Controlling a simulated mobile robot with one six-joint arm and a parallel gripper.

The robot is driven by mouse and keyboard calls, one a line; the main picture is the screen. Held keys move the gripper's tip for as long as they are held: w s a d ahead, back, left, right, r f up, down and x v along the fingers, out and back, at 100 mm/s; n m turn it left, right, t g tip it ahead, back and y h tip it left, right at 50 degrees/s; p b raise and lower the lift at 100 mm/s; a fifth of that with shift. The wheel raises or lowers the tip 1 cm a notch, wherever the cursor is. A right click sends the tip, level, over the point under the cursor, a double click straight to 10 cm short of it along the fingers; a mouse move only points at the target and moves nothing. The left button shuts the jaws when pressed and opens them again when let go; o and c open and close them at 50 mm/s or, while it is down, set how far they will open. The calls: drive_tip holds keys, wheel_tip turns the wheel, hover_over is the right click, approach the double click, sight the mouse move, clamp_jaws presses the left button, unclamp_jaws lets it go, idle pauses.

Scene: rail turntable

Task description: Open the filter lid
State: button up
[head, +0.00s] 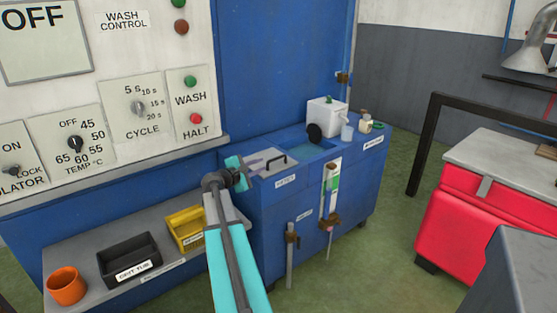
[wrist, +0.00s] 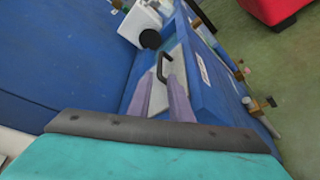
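The filter lid (head: 275,168) is a flat grey plate with a black bar handle, set in the top of the blue cabinet. It lies shut, and a small label shows on the cabinet front below it. My gripper (head: 258,162) is just left of the handle, low over the lid. In the wrist view the two purple fingers of my gripper (wrist: 161,80) are spread apart, with the black handle (wrist: 164,66) at their tips and roughly between them. I cannot tell whether they touch it. Part of the lid (wrist: 174,58) shows around the handle.
Right of the lid are an open basin (head: 313,150), a white box (head: 325,117) and small bottles (head: 364,120). Valves (head: 291,238) stick out of the cabinet front. A shelf at left holds a black bin (head: 128,258), a yellow bin (head: 187,230) and an orange pot (head: 66,286).

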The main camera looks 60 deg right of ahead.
sight(275, 159)
drive_tip(key=shift+d, duration=0.1)
drive_tip(key=shift+p+x, duration=0.75)
drive_tip(key=shift+x, duration=6.1)
drive_tip(key=shift+f, duration=0.1)
drive_tip(key=shift+s, duration=0.1)
clamp_jaws()
